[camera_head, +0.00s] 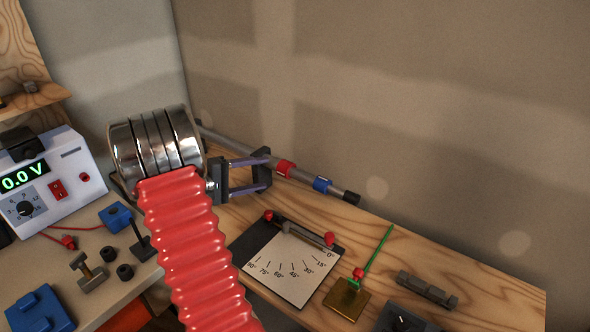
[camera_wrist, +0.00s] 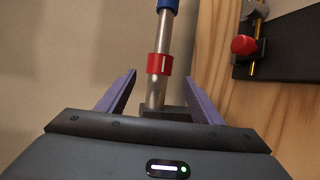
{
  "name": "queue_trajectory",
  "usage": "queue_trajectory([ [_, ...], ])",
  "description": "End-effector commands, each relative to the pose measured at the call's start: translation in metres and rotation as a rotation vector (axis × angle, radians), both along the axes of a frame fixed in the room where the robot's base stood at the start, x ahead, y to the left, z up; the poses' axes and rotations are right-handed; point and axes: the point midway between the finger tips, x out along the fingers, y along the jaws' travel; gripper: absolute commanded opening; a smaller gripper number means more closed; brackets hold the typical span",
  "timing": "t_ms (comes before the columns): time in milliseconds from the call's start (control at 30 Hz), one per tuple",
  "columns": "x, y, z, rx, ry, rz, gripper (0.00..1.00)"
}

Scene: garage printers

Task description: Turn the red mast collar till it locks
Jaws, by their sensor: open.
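The red mast collar (camera_head: 284,168) sits around a grey metal mast that slants along the back wall. It also shows in the wrist view (camera_wrist: 160,64). A blue collar (camera_head: 321,184) is farther along the mast (camera_head: 304,176), towards its black end. My gripper (camera_head: 264,170) is open and empty, with purple-lined fingers. In the wrist view its fingers (camera_wrist: 160,82) stand on either side of the mast, and the red collar appears just beyond the fingertips. I cannot tell the exact depth gap. Part of the mast is hidden behind my gripper.
An angle board (camera_head: 290,268) with a red-knobbed pointer lies on the wooden bench in front of the mast. A brass block (camera_head: 347,298) with a green rod and a grey part (camera_head: 427,289) are to the right. A power supply (camera_head: 50,183) stands left.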

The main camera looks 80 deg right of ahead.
Motion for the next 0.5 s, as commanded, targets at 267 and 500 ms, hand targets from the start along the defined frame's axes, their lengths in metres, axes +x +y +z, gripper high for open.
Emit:
queue_trajectory([
  [267,-0.014,-0.013,-0.004,0.001,0.0,-0.002,0.6],
  [500,-0.04,-0.037,-0.011,0.002,0.001,-0.004,0.6],
])
